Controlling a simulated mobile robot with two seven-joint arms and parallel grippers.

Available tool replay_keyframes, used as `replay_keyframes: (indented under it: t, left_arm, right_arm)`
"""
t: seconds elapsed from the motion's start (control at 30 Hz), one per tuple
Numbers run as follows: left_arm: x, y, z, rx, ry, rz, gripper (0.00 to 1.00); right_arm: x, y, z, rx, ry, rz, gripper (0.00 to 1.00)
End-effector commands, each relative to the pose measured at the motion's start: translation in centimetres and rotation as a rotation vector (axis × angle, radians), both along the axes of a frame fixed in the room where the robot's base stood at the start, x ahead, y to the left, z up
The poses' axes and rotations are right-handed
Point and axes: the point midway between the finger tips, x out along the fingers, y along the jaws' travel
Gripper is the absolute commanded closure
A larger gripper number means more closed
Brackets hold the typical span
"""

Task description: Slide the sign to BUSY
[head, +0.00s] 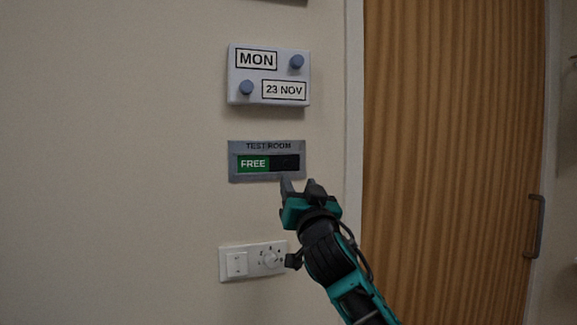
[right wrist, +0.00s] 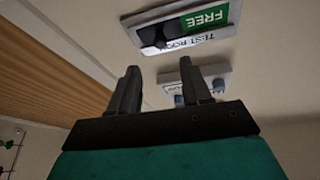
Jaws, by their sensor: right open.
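The grey TEST ROOM sign (head: 236,176) is on the wall, with a green FREE panel (head: 253,164) at the left of its window and a dark slider part (head: 286,163) at the right. In the right wrist view the sign (right wrist: 222,42) is upside down at the top, with a dark knob (right wrist: 152,37) beside the green FREE. My right gripper (head: 299,186) is open and empty just below the sign's lower right part; its two fingers also show in the right wrist view (right wrist: 161,68). I cannot tell whether a fingertip touches the sign. My left gripper is out of view.
A calendar box (head: 269,86) reading MON and 23 NOV, with two blue knobs, is above the sign. A switch panel (head: 252,273) with a round dial is below, near my right arm. A wooden door (head: 450,130) with a handle (head: 534,226) is to the right. The left wall is clear.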

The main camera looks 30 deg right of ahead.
Motion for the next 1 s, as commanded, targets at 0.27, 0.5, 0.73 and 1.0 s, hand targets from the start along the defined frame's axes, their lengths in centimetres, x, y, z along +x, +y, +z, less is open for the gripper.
replay_keyframes:
  t: [0.27, 0.5, 0.73, 1.0]
  left_arm:
    - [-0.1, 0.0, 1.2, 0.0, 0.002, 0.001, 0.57]
    - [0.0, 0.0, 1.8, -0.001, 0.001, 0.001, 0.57]
    - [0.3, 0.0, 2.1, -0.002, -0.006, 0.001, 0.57]
    - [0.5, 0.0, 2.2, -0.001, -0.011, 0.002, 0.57]
  right_arm:
    - [4.4, -1.7, 2.1, -0.002, 0.001, -0.002, 0.52]
    - [6.7, -2.5, 3.0, -0.001, 0.0, 0.0, 0.52]
    - [7.3, -2.7, 3.2, -0.001, 0.0, 0.0, 0.52]
    - [7.3, -2.7, 3.2, -0.001, 0.0, 0.0, 0.58]
